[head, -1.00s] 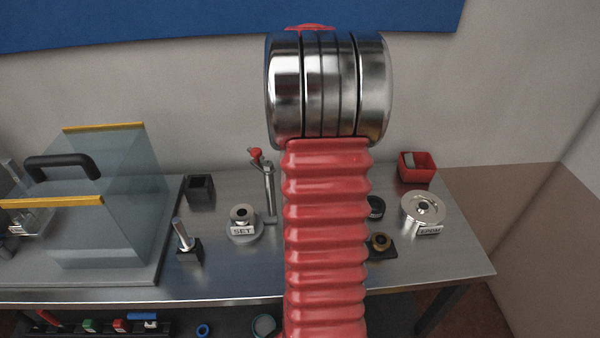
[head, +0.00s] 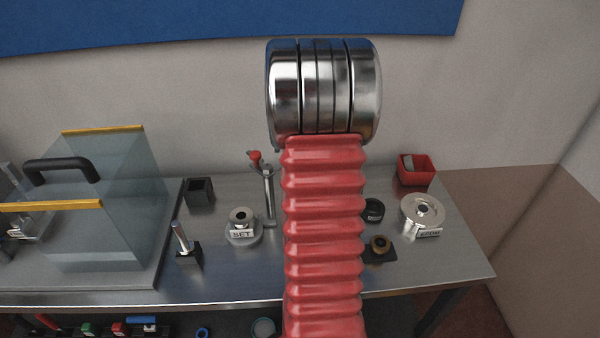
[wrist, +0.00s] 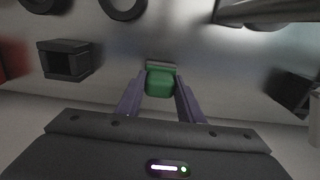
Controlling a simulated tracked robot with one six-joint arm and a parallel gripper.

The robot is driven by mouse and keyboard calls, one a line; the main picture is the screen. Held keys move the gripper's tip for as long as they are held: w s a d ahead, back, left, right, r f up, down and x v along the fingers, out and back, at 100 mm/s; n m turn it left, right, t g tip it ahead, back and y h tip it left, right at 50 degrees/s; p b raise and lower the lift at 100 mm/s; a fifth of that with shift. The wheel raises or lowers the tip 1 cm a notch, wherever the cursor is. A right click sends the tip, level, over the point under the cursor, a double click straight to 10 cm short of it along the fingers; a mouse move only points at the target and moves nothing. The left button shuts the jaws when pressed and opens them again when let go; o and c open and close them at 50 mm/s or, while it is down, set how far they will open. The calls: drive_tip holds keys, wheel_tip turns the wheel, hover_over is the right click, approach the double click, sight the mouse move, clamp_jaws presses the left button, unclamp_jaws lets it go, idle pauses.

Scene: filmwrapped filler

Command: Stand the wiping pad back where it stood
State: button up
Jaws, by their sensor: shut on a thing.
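My gripper (wrist: 160,97) shows in the wrist view with both purple-grey fingers closed on a green block (wrist: 160,83). The block has a pale grey strip (wrist: 161,65) along its far edge and looks like the wiping pad. It is over the metal bench top; whether it touches the surface I cannot tell. A black open-fronted square holder (wrist: 66,62) stands apart, to the left of the gripper. In the head view my red sleeved arm hides the gripper and the pad.
The steel bench (head: 330,290) carries a red bin (head: 417,170), a disc marked EPDM (head: 424,210), a SET piece (head: 242,228), a red-topped post (head: 267,190), a black box (head: 199,190) and a clear-walled enclosure (head: 105,205). Black rings (wrist: 122,8) lie near the wrist view's top edge.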

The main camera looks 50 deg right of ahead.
drive_tip(key=shift+f, duration=0.1)
drive_tip(key=o, duration=1.1)
wheel_tip(320, 180, up, 12)
idle(1.0)
